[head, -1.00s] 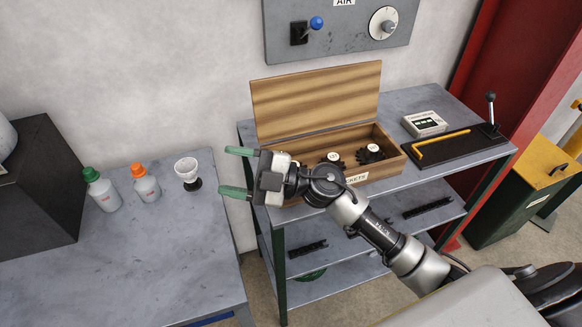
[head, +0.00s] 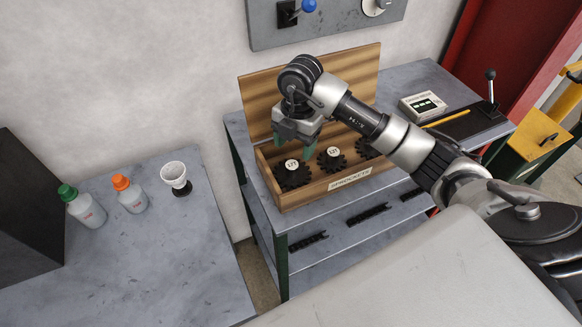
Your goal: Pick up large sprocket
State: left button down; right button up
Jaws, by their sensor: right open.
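The wooden sprocket box (head: 322,191) stands open on the right-hand bench with its lid tilted back. Several dark toothed sprockets with pale round labelled hubs sit in it. The leftmost and seemingly largest sprocket (head: 293,181) is near the left end. A smaller middle sprocket (head: 333,162) sits to its right, and another sprocket (head: 366,149) is partly hidden by my right arm. My right gripper (head: 297,148) points down over the left part of the box, above and just behind the leftmost sprocket. Its green-tipped jaws are open and hold nothing. My left gripper is out of view.
The raised lid (head: 257,97) stands close behind my gripper. A grey box device (head: 422,107) and a black lever tool (head: 490,100) are on the bench's right. A gap separates the tables.

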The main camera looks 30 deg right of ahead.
aim_at(292, 164)
jog(key=shift+a+f, duration=0.1)
jog(key=shift+f, duration=0.75)
jog(key=f+p, duration=0.1)
jog(key=f, duration=0.1)
jog(key=f+p, duration=0.1)
jog(key=f, duration=0.1)
jog(key=shift+s+a+f+p, duration=0.1)
jog(key=shift+a+p, duration=0.15)
jog(key=shift+p, duration=0.05)
jog(key=shift+f, duration=0.55)
jog(key=shift+c, duration=0.9)
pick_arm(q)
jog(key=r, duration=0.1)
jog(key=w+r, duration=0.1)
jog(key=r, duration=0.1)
pick_arm(e)
grip_shut()
